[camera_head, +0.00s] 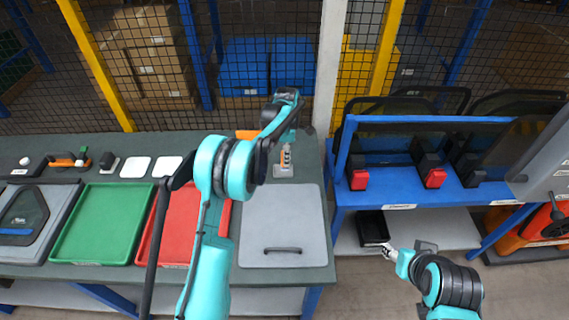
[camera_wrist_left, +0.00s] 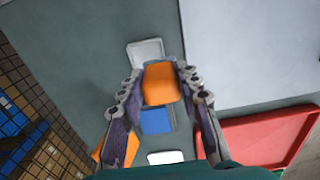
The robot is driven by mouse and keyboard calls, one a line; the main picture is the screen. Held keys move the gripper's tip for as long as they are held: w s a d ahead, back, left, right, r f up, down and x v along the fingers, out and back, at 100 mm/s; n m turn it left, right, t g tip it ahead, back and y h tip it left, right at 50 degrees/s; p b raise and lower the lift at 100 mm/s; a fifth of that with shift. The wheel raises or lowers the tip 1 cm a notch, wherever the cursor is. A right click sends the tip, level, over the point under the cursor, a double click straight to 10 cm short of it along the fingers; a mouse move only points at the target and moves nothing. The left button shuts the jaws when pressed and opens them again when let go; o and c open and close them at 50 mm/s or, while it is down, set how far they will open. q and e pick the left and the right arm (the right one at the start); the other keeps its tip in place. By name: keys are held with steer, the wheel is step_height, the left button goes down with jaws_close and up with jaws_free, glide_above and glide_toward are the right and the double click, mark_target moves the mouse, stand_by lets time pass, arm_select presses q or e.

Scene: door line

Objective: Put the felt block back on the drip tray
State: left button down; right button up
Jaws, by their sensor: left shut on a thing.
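My left gripper (camera_head: 286,160) reaches down over the back right of the workbench. Its two fingers (camera_wrist_left: 158,100) are shut on an orange block, taken as the felt block (camera_wrist_left: 160,84); a bit of its orange shows in the head view (camera_head: 287,147). A blue patch with a grey edge lies beside the block; I cannot tell whether it belongs to it. A small pale grey tray, taken as the drip tray (camera_wrist_left: 146,51), shows just beyond the block and under the fingers in the head view (camera_head: 284,172). Contact between them is unclear. My right gripper (camera_head: 388,250) is small, low right.
A grey panel with a handle (camera_head: 282,220), a red tray (camera_head: 180,235) and a green tray (camera_head: 103,225) fill the bench front. An orange item (camera_head: 247,134) and white pads (camera_head: 136,167) lie along the back. A blue rack (camera_head: 400,185) stands right, past a post.

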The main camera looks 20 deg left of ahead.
arm_select(q)
steer(key=shift+w+a+f, duration=0.35)
steer(key=shift+w+f, duration=0.1)
steer(key=shift+w, duration=0.1)
steer(key=shift+w+a+f, duration=0.35)
steer(key=shift+w+f, duration=0.05)
steer(key=shift+w, duration=0.15)
step_height(320, 180, down, 3)
steer(key=shift+f+b, duration=0.1)
steer(key=shift+b, duration=0.55)
steer(key=shift+f, duration=0.35)
steer(key=shift+f, duration=0.1)
steer(key=c, duration=1.1)
jaws_free()
steer(key=shift+o, duration=0.2)
